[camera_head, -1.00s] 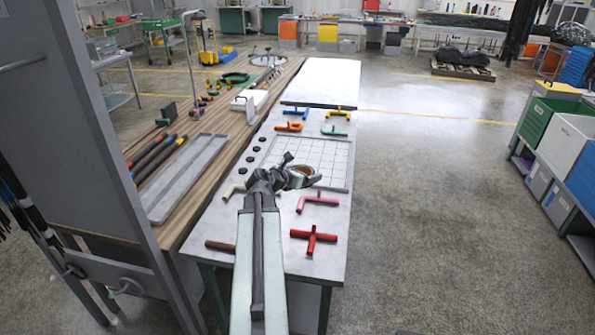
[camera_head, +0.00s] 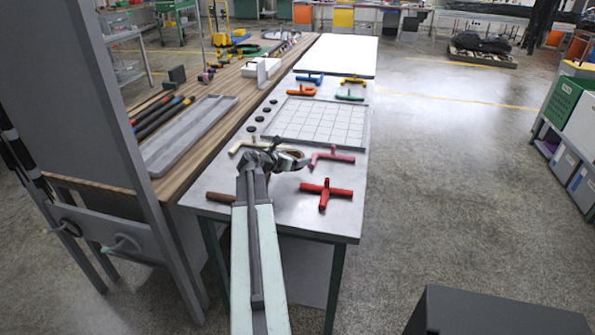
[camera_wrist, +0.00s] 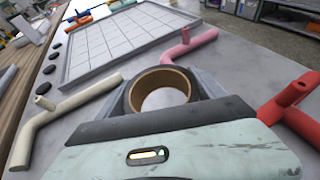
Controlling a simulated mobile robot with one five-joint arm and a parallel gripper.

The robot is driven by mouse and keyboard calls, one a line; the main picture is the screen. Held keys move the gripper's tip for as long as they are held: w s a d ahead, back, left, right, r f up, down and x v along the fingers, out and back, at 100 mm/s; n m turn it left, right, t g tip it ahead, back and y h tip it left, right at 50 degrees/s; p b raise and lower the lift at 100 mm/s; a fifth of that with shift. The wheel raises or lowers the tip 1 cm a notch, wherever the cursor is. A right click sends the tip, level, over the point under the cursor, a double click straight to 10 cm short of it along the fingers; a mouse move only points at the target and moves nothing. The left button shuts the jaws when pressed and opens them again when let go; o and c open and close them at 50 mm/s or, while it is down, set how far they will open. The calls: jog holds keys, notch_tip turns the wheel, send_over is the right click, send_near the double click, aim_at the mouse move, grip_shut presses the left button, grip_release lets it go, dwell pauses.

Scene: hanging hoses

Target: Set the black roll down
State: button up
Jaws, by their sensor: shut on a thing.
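The black roll (camera_wrist: 133,108) is a ring with a brown inner core, and I see its open end in the wrist view. My gripper (camera_wrist: 162,98) is shut on it, with a finger on each side. In the head view my gripper (camera_head: 277,162) is over the grey metal table (camera_head: 258,207), between the cream pipe piece (camera_head: 246,146) and the pink pipe piece (camera_head: 332,158). The roll (camera_head: 293,153) shows small at the gripper's right side. I cannot tell whether the roll touches the tabletop.
A gridded tray (camera_head: 317,122) lies beyond the gripper, with several small black discs along its left side. A brown pipe piece (camera_head: 220,197) lies at the left edge. Bare tabletop shows between them.

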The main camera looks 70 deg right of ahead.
jog(key=shift+f, duration=0.15)
notch_tip(320, 180, down, 4)
jog(key=b, duration=0.3)
jog(key=shift+b, duration=0.4)
jog(key=shift+r, duration=0.25)
jog(key=shift+f, duration=0.25)
jog(key=o, duration=1.5)
jog(key=shift+r, duration=0.1)
jog(key=shift+c, duration=0.2)
